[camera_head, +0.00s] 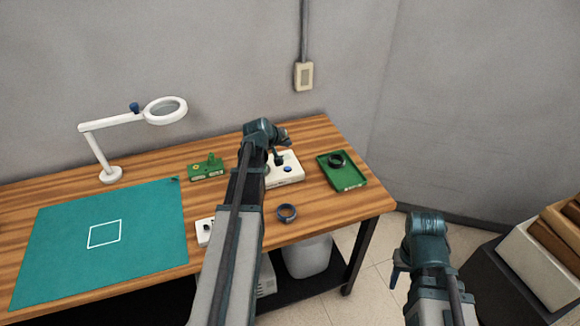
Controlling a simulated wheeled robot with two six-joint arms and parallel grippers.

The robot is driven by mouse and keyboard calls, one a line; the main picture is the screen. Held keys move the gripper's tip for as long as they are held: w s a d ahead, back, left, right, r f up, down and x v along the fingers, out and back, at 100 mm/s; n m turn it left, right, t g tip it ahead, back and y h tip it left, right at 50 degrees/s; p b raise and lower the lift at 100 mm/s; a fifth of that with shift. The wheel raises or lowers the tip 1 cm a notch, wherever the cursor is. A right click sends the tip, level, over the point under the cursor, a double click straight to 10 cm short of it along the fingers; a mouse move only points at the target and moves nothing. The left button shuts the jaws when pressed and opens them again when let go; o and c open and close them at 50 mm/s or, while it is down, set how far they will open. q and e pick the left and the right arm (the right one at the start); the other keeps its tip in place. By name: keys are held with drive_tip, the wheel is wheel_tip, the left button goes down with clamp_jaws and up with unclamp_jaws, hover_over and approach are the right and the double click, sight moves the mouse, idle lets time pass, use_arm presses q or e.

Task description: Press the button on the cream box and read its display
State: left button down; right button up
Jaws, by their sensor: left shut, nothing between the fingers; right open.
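The cream box (291,179) sits on the wooden table, partly hidden behind my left arm. A blue round part, which looks like its button (287,169), shows on its top. My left gripper (279,160) is shut and empty, with its fingertips over the box's top. I cannot tell whether it touches the box. No readable display shows; the box's left part is hidden by my arm. My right gripper (397,277) is open and empty, off the table to the right, above the floor.
A green tray (351,182) holding a dark coil stands right of the box. Another dark ring (286,212) lies in front. A green device (206,168), a teal mat (150,240) and a magnifier lamp (112,174) are left. A white device (204,230) is partly behind my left arm.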

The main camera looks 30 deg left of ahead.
sight(288, 169)
use_arm(q)
drive_tip(key=shift+f, duration=0.1)
wheel_tip(288, 169, down, 9)
drive_tip(key=b, duration=0.9)
idle(1.8)
drive_tip(key=shift+f+b, duration=0.25)
drive_tip(key=shift+b, duration=0.1)
drive_tip(key=shift+f+b, duration=0.35)
drive_tip(key=shift+b, duration=0.05)
idle(0.6)
idle(0.4)
drive_tip(key=shift+r+p, duration=0.85)
